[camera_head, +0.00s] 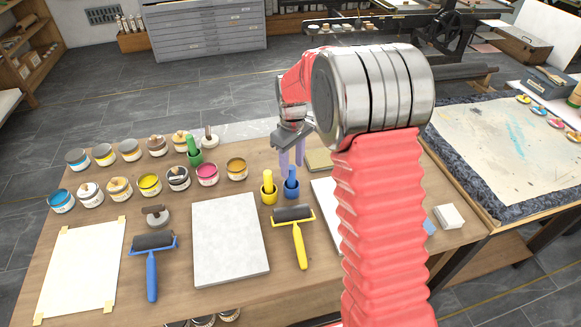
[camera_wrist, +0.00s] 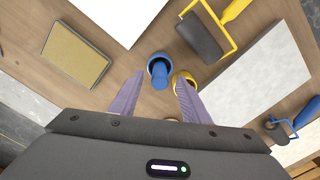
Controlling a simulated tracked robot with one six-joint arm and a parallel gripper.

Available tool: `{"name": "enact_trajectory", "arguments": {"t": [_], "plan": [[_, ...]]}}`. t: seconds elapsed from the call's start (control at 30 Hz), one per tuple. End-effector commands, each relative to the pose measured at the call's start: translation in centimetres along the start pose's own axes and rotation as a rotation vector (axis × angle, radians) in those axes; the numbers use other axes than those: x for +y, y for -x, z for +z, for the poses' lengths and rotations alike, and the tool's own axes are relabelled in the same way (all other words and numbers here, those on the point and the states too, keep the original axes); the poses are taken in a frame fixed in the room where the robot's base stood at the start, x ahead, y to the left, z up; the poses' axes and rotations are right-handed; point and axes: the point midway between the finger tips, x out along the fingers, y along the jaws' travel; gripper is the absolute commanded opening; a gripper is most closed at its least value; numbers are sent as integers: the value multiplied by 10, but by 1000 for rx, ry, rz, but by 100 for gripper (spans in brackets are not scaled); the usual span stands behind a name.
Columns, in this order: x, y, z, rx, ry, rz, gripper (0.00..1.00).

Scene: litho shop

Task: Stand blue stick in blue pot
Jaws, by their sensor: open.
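The blue stick (camera_head: 291,173) stands roughly upright in the blue pot (camera_head: 291,190) on the table. From above, in the wrist view, the stick (camera_wrist: 160,79) shows at the near side of the blue pot's opening, with the pot's rim (camera_wrist: 158,57) around it. My gripper (camera_head: 291,161) is above the blue pot, fingers pointing down. In the wrist view my gripper (camera_wrist: 160,80) is open and empty, its purple fingers on either side of the stick without visible contact. How deep the stick sits is hidden.
A yellow pot (camera_head: 269,196) with a yellow stick stands close beside the blue pot, near one finger in the wrist view. A yellow-handled roller (camera_head: 297,235), pale slab (camera_head: 229,238) and several ink tins (camera_head: 150,185) are nearby. A green pot (camera_head: 195,157) stands farther left.

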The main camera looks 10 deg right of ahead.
Motion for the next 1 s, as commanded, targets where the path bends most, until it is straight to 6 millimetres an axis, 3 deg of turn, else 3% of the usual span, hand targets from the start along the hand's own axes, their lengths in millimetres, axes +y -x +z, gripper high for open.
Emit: {"name": "enact_trajectory", "arguments": {"t": [0.6, 0.8, 1.0], "plan": [[1, 104, -1, 3, 0, 2, 42], [0, 120, 0, 2, 0, 1, 42], [0, 122, 0, 0, 0, 0, 42]]}}
